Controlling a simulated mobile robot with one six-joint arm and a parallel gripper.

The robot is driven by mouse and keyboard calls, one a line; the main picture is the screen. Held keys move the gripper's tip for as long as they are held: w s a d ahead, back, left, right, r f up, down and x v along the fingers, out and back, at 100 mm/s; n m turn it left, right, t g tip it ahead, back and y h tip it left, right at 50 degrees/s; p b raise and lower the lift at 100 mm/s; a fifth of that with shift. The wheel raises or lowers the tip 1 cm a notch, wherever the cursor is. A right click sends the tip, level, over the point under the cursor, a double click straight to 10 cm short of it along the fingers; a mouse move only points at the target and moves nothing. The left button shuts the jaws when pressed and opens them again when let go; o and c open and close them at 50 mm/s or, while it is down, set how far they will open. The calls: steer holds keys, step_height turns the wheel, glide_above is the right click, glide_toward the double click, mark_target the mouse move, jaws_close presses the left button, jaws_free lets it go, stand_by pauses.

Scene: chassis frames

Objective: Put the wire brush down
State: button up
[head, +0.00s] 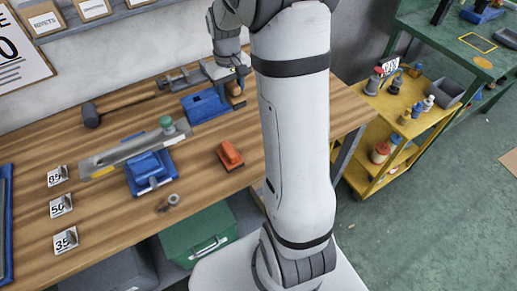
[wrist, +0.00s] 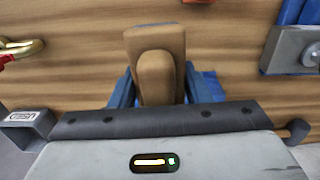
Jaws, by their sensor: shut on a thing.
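The wire brush (wrist: 155,45) shows in the wrist view as a brown wooden body, upright in the picture, with a lighter rounded part. My gripper (wrist: 162,88) is shut on it, with blue parts close on both sides. Any bristles are hidden. In the head view my gripper (head: 236,92) is low over the back right of the wooden workbench (head: 70,230), with a small brown part of the brush showing there. I cannot tell whether the brush touches the bench top.
A blue tool (head: 205,106) lies just left of my gripper. A dark mallet (head: 92,115), a blue-based tool (head: 150,172), an orange block (head: 230,155) and number cards (head: 61,206) are on the bench. Bare wood lies around the orange block. A yellow cart (head: 375,175) stands at right.

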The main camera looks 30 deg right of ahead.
steer(key=s+d+f+n+b, duration=0.1)
steer(key=s+f, duration=0.2)
steer(key=s+d+f+n+b, duration=0.1)
steer(key=s+d+f, duration=0.1)
steer(key=f, duration=0.1)
steer(key=s+d+f+n+b, duration=0.1)
steer(key=s+f+n, duration=0.1)
steer(key=s+f, duration=0.1)
steer(key=shift+s+d+f, duration=0.35)
steer(key=shift+f, duration=2.15)
steer(key=shift+f, duration=0.1)
